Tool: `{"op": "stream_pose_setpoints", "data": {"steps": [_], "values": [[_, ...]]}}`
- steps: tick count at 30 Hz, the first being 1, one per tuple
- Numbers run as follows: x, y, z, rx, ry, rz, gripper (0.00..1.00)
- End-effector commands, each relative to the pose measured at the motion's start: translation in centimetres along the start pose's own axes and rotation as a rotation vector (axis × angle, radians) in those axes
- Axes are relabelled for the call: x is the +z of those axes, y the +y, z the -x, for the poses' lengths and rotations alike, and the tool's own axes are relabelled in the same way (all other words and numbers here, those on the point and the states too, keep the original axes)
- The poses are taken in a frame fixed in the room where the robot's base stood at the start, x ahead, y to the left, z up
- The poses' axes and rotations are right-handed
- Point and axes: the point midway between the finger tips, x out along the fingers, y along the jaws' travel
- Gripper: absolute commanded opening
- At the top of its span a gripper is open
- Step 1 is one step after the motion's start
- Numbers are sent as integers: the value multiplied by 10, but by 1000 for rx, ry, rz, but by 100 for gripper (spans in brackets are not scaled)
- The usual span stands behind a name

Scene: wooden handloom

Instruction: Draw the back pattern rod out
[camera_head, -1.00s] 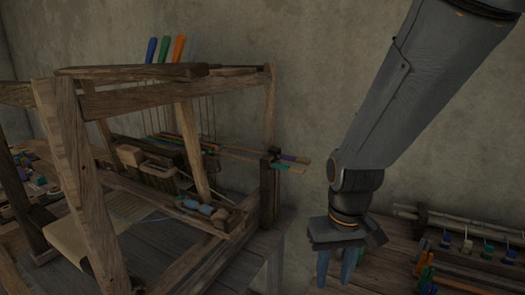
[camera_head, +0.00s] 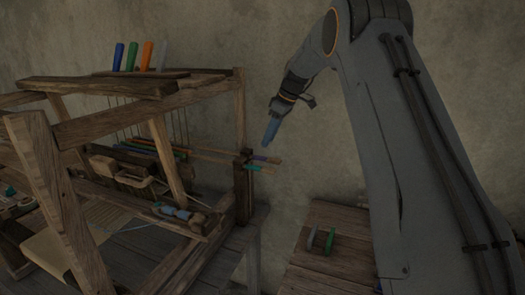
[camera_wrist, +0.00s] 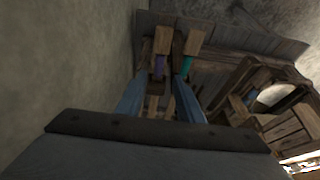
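Two pattern rods stick out of the right side of the wooden loom (camera_head: 160,95). The back rod (camera_head: 266,159) has a purple band and a pale wooden end; the front rod (camera_head: 259,168) has a teal band. My gripper (camera_head: 269,138) points down just above the rod ends, apart from them. In the wrist view the gripper (camera_wrist: 161,78) is open, its blue fingers spread. The purple-banded back rod (camera_wrist: 159,65) shows between the fingertips, and the teal-banded front rod (camera_wrist: 187,66) lies beside the right fingertip. Nothing is held.
A loom post (camera_head: 244,190) stands just left of the rod ends. The plain wall is close behind. A low wooden table (camera_head: 330,265) at the lower right bears a grey peg (camera_head: 311,238) and a green peg (camera_head: 330,241). Coloured handles (camera_head: 132,56) stand on the loom top.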

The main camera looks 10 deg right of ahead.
Motion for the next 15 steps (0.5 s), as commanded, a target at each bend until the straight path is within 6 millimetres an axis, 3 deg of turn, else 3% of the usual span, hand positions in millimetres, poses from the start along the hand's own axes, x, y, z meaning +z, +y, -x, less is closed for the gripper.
{"op": "stream_pose_setpoints", "data": {"steps": [5, 15], "values": [[-1, 2, -14, -3, 2, 11, 34], [-2, 2, -63, 0, 2, 9, 34]]}}
